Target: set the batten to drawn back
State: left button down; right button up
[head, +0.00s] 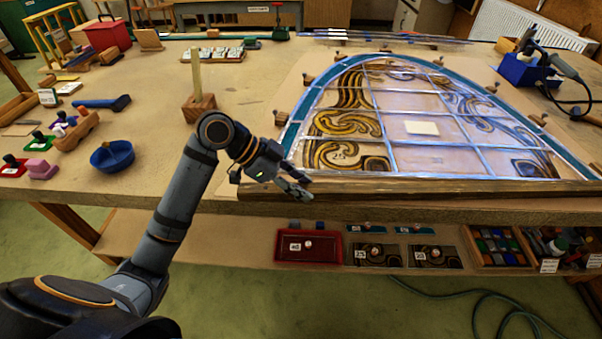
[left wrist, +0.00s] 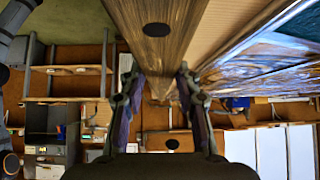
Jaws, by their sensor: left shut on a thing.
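The batten (head: 430,190) is a long brown wooden strip along the front edge of the bench, against the straight bottom edge of the arched leaded panel (head: 400,130). My left gripper (head: 297,184) is at the batten's left part, reaching in from the left. In the left wrist view the batten (left wrist: 155,50) runs from the top down between the two fingers of my left gripper (left wrist: 160,95), which is shut on it. A dark oval spot shows on its face. The fingers hide part of the batten in the head view. My right gripper is not in view.
Wooden blocks (head: 282,118) stand around the panel's curved edge. A wooden block with an upright post (head: 198,105) stands left of the panel. A blue bowl (head: 112,156) and small tools lie at the left. A red tray (head: 307,247) is on the shelf below.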

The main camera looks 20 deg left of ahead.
pick_arm(q)
jog(key=c, duration=0.9)
grip_release()
jog(key=shift+c, duration=0.2)
jog(key=v, duration=0.6)
jog(key=shift+a, duration=0.15)
jog(key=shift+s+a+r, duration=0.15)
jog(key=shift+a+r, duration=0.25)
jog(key=shift+r, duration=0.15)
jog(key=shift+f, duration=0.1)
